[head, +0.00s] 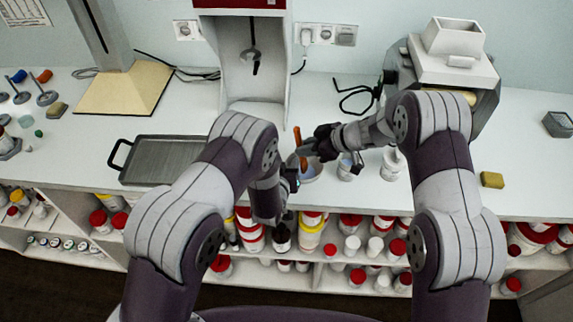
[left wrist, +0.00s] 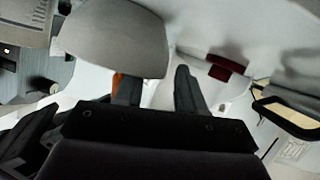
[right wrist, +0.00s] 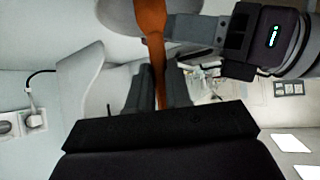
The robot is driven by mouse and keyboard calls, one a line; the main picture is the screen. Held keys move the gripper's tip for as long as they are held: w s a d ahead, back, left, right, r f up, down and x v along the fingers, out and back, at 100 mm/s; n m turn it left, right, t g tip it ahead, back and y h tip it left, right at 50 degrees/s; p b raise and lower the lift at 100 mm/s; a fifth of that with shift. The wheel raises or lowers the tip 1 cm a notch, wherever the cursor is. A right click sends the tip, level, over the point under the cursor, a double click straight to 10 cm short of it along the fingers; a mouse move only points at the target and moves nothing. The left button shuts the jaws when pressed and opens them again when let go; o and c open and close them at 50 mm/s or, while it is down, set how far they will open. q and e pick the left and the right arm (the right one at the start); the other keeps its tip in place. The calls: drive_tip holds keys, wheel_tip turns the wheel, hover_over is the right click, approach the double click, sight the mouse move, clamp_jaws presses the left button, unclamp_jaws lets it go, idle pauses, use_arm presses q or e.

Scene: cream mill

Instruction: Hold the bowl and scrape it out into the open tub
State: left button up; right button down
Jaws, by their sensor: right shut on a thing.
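The bowl (head: 312,172), small and bluish, is near the counter's front edge in the head view, partly hidden by my arms. It looms large and grey in the left wrist view (left wrist: 110,40). My left gripper (head: 293,182) is at the bowl's left side; its fingers stand apart with a visible gap, one passing behind the bowl's edge. My right gripper (head: 308,148) is shut on an orange spatula (head: 298,137), whose lower end reaches down at the bowl. The spatula also crosses the right wrist view (right wrist: 152,25). A small whitish tub (head: 345,172) stands right of the bowl.
A white jar (head: 393,166) stands further right. A grey tray (head: 160,160) lies to the left, and a yellow sponge (head: 492,180) to the right. A white machine (head: 242,65) stands behind, a mill (head: 455,65) at back right. Shelves of jars (head: 375,247) run below.

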use_arm(q)
drive_tip(key=shift+w+f, duration=0.1)
drive_tip(key=shift+w, duration=0.15)
clamp_jaws()
drive_tip(key=shift+s, duration=0.1)
idle(1.5)
